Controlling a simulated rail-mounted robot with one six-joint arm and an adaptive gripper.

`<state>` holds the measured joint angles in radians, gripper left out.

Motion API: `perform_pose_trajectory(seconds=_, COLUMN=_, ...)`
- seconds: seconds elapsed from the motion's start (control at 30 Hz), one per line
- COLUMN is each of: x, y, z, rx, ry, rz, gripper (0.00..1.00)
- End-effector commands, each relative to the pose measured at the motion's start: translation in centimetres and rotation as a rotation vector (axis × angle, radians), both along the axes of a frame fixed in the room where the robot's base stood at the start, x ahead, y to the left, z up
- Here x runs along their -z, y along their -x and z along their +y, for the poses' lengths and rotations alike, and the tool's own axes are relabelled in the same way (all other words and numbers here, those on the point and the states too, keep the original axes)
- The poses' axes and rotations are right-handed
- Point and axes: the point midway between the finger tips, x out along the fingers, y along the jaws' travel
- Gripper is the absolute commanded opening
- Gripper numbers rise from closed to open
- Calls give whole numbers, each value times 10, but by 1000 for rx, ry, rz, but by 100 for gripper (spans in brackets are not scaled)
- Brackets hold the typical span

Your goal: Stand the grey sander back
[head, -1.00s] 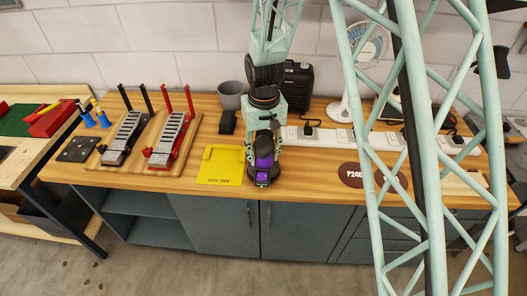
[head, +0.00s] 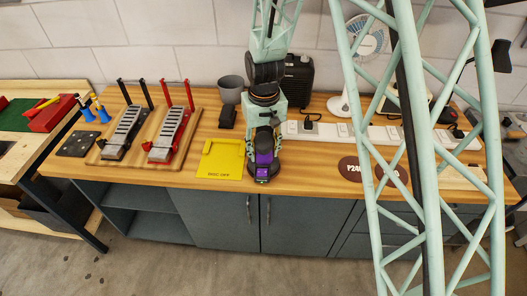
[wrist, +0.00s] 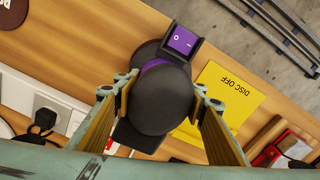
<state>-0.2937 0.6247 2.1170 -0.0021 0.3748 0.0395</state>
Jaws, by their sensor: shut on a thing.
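A dark sander with a black rounded top, a purple band and a purple switch block (head: 263,158) is at the bench front, just right of the yellow "DISC OFF" plate (head: 221,166). It also shows in the wrist view (wrist: 163,98), with its switch end toward the bench's front edge. My gripper (wrist: 160,106) has a finger on each side of the rounded top and is shut on it. In the head view my gripper (head: 264,138) comes down from above. The sander's underside is hidden, so I cannot tell whether it touches the bench.
Brown discs marked P240 (head: 350,169) lie to the right. A white power strip (head: 330,130) runs behind. A black block (head: 227,118) and a grey pot (head: 231,88) stand behind the plate. Two pedal-like devices (head: 125,132) are at left. Bare wood lies between sander and discs.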

Motion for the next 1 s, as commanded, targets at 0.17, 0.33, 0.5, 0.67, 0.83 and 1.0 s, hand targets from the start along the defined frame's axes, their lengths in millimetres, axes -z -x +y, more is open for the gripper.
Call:
perform_pose_trajectory(seconds=0.17, x=6, y=1, z=0, rx=0, ry=1, rz=2, gripper=16)
perform_pose_trajectory(seconds=0.33, x=11, y=2, z=-1, rx=0, ry=1, rz=5, gripper=16)
perform_pose_trajectory(seconds=0.5, x=13, y=3, z=-1, rx=-1, ry=2, rz=8, gripper=13)
perform_pose_trajectory(seconds=0.67, x=12, y=3, z=-1, rx=0, ry=2, rz=8, gripper=52)
perform_pose_trajectory(seconds=0.83, x=10, y=2, z=-1, rx=0, ry=1, rz=5, gripper=52)
perform_pose_trajectory(seconds=1.0, x=8, y=2, z=0, rx=0, ry=1, rz=4, gripper=52)
